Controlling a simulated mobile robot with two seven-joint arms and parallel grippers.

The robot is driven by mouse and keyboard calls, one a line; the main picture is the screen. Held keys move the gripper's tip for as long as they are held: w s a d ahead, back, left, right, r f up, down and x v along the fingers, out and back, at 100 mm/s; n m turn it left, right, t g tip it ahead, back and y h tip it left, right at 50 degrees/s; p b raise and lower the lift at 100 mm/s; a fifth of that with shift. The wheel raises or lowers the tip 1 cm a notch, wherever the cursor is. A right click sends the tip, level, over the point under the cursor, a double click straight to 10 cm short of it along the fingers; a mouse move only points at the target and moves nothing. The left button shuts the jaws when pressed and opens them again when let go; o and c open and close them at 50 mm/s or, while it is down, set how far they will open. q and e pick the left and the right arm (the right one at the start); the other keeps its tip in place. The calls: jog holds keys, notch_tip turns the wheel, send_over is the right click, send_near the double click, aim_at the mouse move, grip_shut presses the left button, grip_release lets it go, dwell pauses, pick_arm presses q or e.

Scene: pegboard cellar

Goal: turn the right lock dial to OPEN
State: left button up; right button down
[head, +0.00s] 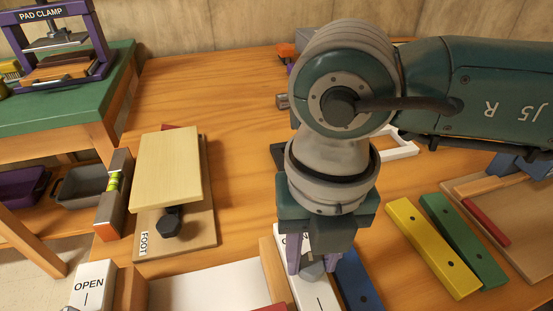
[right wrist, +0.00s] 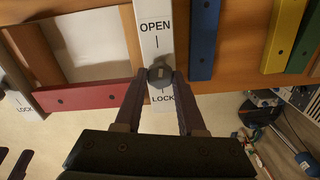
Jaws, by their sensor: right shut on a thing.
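The right lock dial (right wrist: 160,73) is a small dark grey knob on a white plate (right wrist: 155,40) marked OPEN at one end and LOCK at the other. My right gripper (right wrist: 161,78) has its purple fingers on both sides of the knob and is shut on it. In the head view my right gripper (head: 311,263) comes down over the same white plate (head: 318,292), and my wrist hides part of its OPEN label. I cannot tell which mark the dial points to.
Another OPEN plate (head: 93,283) stands at the lower left. A blue bar (head: 357,283) lies close right of the dial plate, with yellow (head: 432,247) and green (head: 463,240) bars beyond. A wooden FOOT pedal (head: 168,172) stands left. Bare tabletop (head: 235,100) lies behind.

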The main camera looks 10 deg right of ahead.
aim_at(312, 263)
jog(key=shift+n, duration=1.1)
jog(key=c, duration=0.5)
grip_release()
jog(key=shift+r, duration=0.1)
notch_tip(312, 263, up, 10)
jog(key=shift+p, duration=0.35)
